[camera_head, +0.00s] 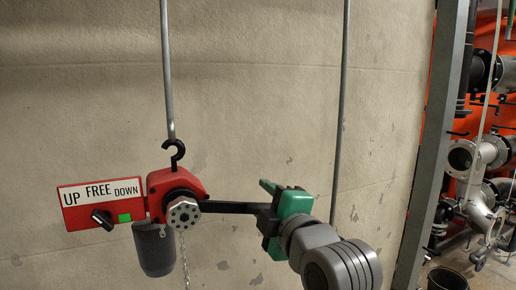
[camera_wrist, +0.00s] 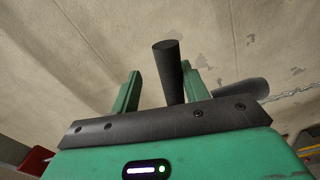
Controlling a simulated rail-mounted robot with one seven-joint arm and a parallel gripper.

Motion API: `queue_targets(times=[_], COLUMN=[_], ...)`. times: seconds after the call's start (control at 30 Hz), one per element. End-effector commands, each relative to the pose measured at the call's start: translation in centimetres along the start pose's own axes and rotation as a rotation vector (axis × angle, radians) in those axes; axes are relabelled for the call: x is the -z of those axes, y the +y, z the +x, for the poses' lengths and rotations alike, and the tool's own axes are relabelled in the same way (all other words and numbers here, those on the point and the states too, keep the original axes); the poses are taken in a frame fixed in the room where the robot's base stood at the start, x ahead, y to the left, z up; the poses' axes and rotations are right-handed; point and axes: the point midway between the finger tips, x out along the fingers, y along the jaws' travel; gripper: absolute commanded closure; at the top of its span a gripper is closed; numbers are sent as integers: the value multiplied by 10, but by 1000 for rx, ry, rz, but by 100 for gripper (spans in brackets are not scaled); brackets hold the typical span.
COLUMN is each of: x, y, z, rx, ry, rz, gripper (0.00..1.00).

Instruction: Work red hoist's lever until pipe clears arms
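The red hoist (camera_head: 160,182) hangs from a black hook on a grey rod in the head view. Its label plate reads UP, FREE, DOWN, above a black knob (camera_head: 102,218) and a green patch; the knob's setting is unclear. Its dark lever (camera_head: 228,207) extends right, roughly level, to my gripper (camera_head: 270,205). In the wrist view the dark lever grip (camera_wrist: 169,72) stands between my two green fingers. A gap shows beside the left finger, and the grip lies close to the right finger. My gripper looks open around it. The hoist's pipe and arms are not identifiable.
A dark cylinder (camera_head: 154,249) and a thin chain (camera_head: 184,262) hang below the hoist. A second grey rod (camera_head: 341,110) runs down behind my arm. A concrete wall is close behind. A steel post (camera_head: 438,130) and flanged pipes (camera_head: 470,155) stand at right.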

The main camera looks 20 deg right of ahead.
Motion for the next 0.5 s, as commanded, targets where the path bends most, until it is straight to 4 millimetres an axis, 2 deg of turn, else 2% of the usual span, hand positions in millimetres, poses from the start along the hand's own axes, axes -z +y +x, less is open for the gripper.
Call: queue_targets(times=[0.3,0.5], x=[1,5], y=[3,26], z=[0,0], rx=[-2,-3], ry=[1,0], rz=[-6,-70], gripper=[56,56])
